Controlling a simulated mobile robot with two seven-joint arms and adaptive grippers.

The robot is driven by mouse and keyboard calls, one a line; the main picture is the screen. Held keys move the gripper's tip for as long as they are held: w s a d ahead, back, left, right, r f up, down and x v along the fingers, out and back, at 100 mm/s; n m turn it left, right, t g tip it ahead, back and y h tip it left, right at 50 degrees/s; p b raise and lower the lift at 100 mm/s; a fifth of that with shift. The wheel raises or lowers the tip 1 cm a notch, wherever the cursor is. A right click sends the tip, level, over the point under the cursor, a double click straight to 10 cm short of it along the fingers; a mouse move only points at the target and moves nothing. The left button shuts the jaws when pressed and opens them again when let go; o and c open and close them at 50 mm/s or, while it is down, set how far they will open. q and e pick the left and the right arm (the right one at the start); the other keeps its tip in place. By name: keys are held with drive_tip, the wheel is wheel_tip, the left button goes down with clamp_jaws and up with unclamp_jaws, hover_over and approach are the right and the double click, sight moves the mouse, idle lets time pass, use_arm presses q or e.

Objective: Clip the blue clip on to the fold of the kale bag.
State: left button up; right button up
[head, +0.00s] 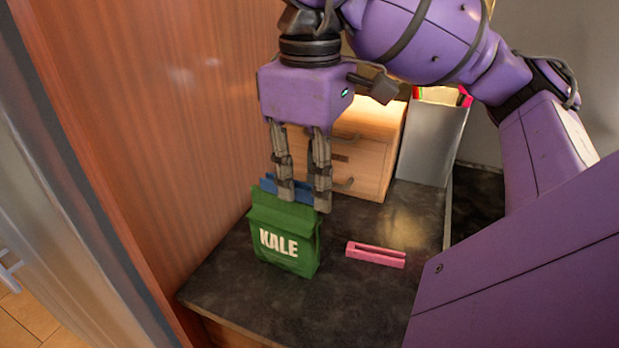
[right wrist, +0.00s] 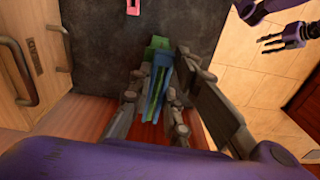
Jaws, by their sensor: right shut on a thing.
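The green kale bag (head: 283,243) stands upright on the dark counter, its white KALE label facing the head camera. Its top also shows in the right wrist view (right wrist: 130,104). The blue clip (head: 268,185) is at the bag's top, behind the upper edge; it also shows in the right wrist view (right wrist: 158,92) beside the green. My right gripper (head: 304,198) points down at the bag's top and is shut on the blue clip. I cannot tell whether the clip is around the fold. My left gripper (right wrist: 268,32) shows in the right wrist view, apart from the bag, empty with fingers spread.
A pink clip (head: 376,255) lies on the counter (head: 330,300) right of the bag. A wooden drawer unit (head: 375,150) and a grey container (head: 432,145) stand behind. A wooden panel (head: 150,130) rises close on the left. The counter's front is clear.

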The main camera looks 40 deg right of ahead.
use_arm(q)
drive_tip(key=shift+w, duration=0.1)
idle(0.3)
drive_tip(key=shift+w+d+f, duration=0.1)
drive_tip(key=shift+w+f, duration=0.1)
drive_tip(key=shift+w, duration=0.05)
use_arm(e)
drive_tip(key=shift+f, duration=0.2)
use_arm(q)
drive_tip(key=shift+s, duration=0.2)
use_arm(e)
drive_tip(key=shift+b, duration=0.3)
use_arm(q)
drive_tip(key=shift+s+f, duration=0.35)
drive_tip(key=shift+s, duration=0.1)
use_arm(e)
drive_tip(key=shift+f, duration=0.25)
use_arm(q)
drive_tip(key=shift+f, duration=0.1)
use_arm(e)
drive_tip(key=shift+f, duration=0.1)
use_arm(q)
drive_tip(key=shift+w+b, duration=0.15)
drive_tip(key=shift+b, duration=0.2)
